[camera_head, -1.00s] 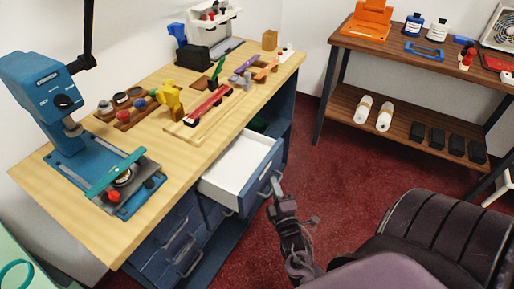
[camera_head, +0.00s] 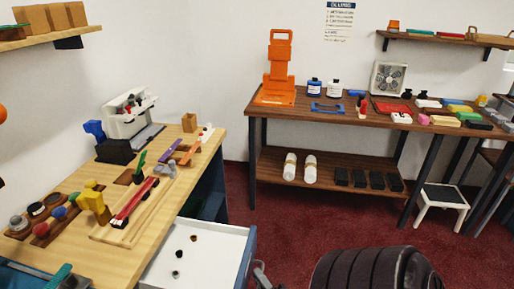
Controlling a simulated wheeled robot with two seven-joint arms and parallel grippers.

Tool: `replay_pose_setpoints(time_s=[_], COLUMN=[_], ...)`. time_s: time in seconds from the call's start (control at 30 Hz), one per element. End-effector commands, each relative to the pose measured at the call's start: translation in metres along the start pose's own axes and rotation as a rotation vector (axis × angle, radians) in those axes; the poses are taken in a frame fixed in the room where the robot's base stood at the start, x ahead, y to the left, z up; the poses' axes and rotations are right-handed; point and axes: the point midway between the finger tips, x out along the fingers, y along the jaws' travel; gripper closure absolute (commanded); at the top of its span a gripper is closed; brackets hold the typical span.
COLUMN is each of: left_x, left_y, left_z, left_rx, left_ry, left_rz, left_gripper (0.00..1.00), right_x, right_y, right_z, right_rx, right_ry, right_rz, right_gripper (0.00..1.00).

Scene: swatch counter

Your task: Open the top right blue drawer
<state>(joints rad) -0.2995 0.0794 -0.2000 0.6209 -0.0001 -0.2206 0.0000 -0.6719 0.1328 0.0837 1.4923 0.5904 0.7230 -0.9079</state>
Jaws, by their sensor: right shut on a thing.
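The top right blue drawer (camera_head: 248,262) is pulled out of the workbench at the bottom centre. Its white inside (camera_head: 205,262) shows, with a few small dark items in it. Its blue front faces right, and its handle is mostly hidden below the front edge. My right gripper (camera_head: 260,272) is at the drawer front, shut on the handle; only its tip end shows at the bottom edge of the picture. My left gripper is out of view.
The wooden bench top (camera_head: 215,135) holds tools and coloured blocks on the left. A brown table (camera_head: 330,123) with an orange stand (camera_head: 277,72) is at the back. A white step stool (camera_head: 442,205) stands right. Red floor lies free between.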

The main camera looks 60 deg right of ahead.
Motion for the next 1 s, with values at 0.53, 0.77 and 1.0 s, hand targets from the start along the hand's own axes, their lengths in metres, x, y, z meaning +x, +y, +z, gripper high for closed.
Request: replay_pose_setpoints(time_s=[0.53,0.77,1.0], left_x=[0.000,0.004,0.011], left_y=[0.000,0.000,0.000], left_z=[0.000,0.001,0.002], left_rx=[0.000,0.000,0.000], left_ry=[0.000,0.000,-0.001], left_rz=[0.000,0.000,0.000], left_gripper=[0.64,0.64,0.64], right_x=[0.000,-0.019,-0.060], right_y=[-0.001,-0.003,-0.003], right_z=[0.000,0.000,0.000], right_rx=[0.000,0.000,-0.001], right_ry=[0.000,-0.001,-0.002], right_rz=[-0.001,-0.005,-0.005], right_gripper=[0.69,0.69,0.69])
